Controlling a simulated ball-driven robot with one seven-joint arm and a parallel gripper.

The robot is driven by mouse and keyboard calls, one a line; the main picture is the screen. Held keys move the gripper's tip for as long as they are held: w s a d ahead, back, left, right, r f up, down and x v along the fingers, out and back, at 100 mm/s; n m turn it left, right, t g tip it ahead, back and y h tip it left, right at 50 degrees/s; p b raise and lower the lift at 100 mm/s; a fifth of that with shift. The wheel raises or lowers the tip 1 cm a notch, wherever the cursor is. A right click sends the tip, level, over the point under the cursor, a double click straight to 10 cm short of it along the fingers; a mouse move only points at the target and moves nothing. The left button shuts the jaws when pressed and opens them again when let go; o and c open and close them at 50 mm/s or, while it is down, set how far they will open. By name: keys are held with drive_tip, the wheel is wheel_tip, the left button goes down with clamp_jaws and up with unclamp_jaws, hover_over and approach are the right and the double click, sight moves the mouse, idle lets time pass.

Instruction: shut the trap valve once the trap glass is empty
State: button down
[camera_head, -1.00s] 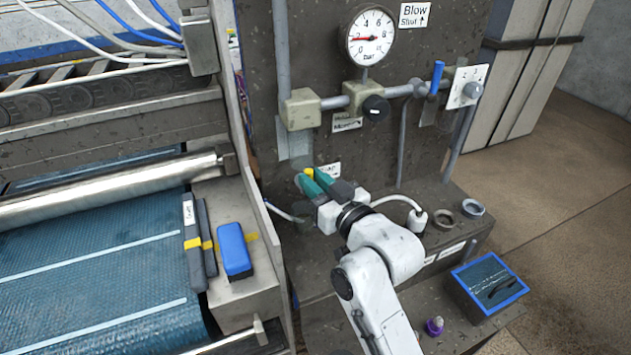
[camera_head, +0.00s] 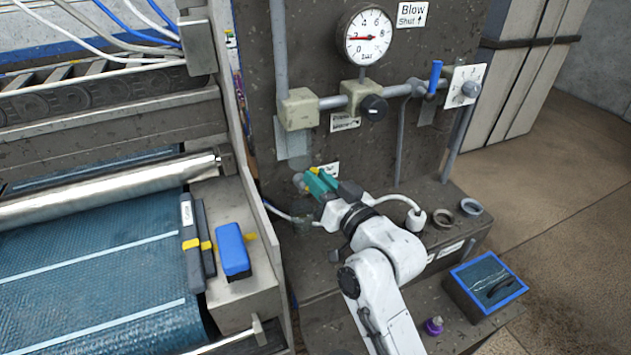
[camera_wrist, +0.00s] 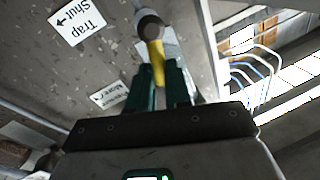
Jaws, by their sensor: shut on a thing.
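The trap valve has a yellow lever (camera_wrist: 157,65) on a round grey hub (camera_wrist: 150,28). My gripper (camera_wrist: 160,83) is shut on the lever, with its green fingers on either side. In the head view, a bit of yellow shows at the green fingertips (camera_head: 317,182), and the grey hub (camera_head: 298,179) is just left of them. A "Trap Shut" label (camera_wrist: 82,27) with an arrow is beside the valve in the wrist view. A dim cylindrical shape below the hub, perhaps the trap glass (camera_head: 302,224), is partly hidden; its contents cannot be told.
Above are a pressure gauge (camera_head: 367,37), a black knob (camera_head: 374,107) and a blue lever (camera_head: 435,77) on the pipe. A white hose runs to a small white fitting (camera_head: 416,219) right of my wrist. A blue-rimmed tray (camera_head: 487,284) is at lower right. The belt machine stands left.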

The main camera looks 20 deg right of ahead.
drive_tip(key=shift+d+f+m+t+h+p, duration=0.35)
drive_tip(key=shift+d+f+m+h+p, duration=0.55)
drive_tip(key=shift+m, duration=1.95)
drive_tip(key=shift+d+f+m+t+h+p, duration=0.25)
drive_tip(key=shift+f+m+p, duration=0.8)
drive_tip(key=shift+m, duration=1.85)
drive_tip(key=shift+d+f+m+t+h+p, duration=0.55)
drive_tip(key=shift+m+p, duration=0.85)
drive_tip(key=shift+m, duration=1.45)
drive_tip(key=shift+a+f, duration=0.1)
drive_tip(key=shift+a, duration=0.05)
drive_tip(key=c, duration=1.1)
unclamp_jaws()
drive_tip(key=shift+r+b+v, duration=0.2)
drive_tip(key=shift+b+v, duration=1.1)
drive_tip(key=shift+v, duration=4.1)
